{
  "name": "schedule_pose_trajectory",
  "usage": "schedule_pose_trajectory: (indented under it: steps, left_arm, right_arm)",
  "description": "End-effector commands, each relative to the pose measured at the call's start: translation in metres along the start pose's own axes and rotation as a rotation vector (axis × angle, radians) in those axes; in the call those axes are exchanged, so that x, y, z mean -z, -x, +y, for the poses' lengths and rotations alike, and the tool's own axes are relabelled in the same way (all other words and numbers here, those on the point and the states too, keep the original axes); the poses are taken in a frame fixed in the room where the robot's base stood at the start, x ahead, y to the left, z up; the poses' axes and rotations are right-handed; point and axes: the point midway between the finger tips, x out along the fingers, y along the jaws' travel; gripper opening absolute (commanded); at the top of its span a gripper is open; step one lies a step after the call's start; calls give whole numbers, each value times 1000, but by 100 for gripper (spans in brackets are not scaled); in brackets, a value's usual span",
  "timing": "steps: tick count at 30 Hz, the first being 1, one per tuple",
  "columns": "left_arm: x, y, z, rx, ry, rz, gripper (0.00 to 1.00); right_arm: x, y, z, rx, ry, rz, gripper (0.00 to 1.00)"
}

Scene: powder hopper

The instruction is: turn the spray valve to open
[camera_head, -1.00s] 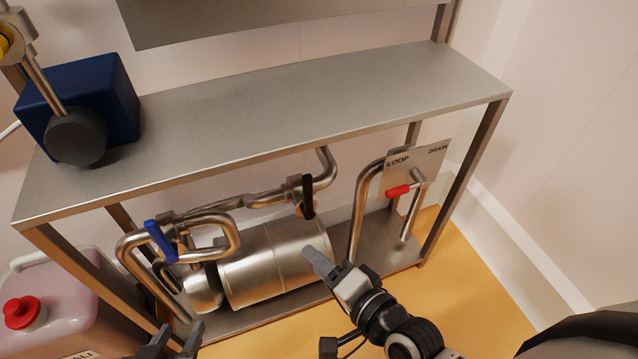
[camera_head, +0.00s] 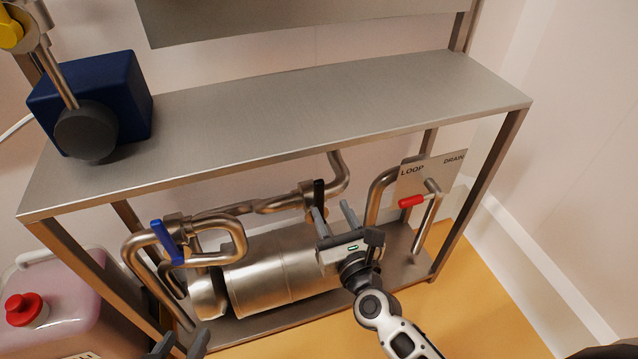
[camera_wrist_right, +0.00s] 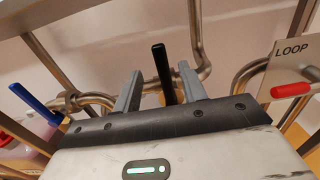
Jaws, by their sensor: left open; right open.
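A black valve handle (camera_head: 318,188) stands upright on the pipe under the shelf; no spray label is readable. In the right wrist view the black handle (camera_wrist_right: 162,65) appears between the two fingers of my right gripper (camera_wrist_right: 159,74), with gaps on both sides. In the head view my right gripper (camera_head: 331,208) is open in front of the pipe, its left finger overlapping the handle's lower part. I cannot tell how far the fingers reach around it. My left gripper (camera_head: 180,344) is open and empty at the bottom edge, partly cut off.
A blue valve handle (camera_head: 167,242) is on the left pipes. A red handle (camera_head: 411,201) is by the LOOP/DRAIN plate (camera_head: 430,175). A steel cylinder (camera_head: 280,275) lies below, under the steel shelf (camera_head: 290,110). A pink canister (camera_head: 60,305) stands at lower left.

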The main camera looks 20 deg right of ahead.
Motion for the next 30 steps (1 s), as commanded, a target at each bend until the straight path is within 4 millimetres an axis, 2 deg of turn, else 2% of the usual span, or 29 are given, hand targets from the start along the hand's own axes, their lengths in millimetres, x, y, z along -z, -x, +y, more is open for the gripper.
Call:
schedule_pose_trajectory:
  steps: [1, 6, 12, 17, 25, 27, 30]
  left_arm:
    - [0, 0, 0, 0, 1, -3, 42]
    - [0, 0, 0, 1, 2, -3, 42]
    - [0, -1, -1, 2, 2, -2, 42]
    - [0, -1, -1, 2, 2, -1, 42]
    - [0, -1, -1, 3, 1, -1, 42]
    - [0, -1, -1, 3, 1, 0, 42]
    - [0, -1, -1, 3, 1, 0, 42]
  right_arm:
    - [-2, -13, 0, 1, -1, -3, 42]
    - [-1, -48, 0, 0, 1, -2, 42]
    - [0, -74, 0, -1, 2, 0, 42]
    - [0, -82, 0, 0, 1, 0, 42]
    - [0, -82, 0, -1, 2, 1, 42]
    - [0, -82, 0, -1, 2, 1, 22]
    - [0, -82, 0, -1, 2, 1, 0]
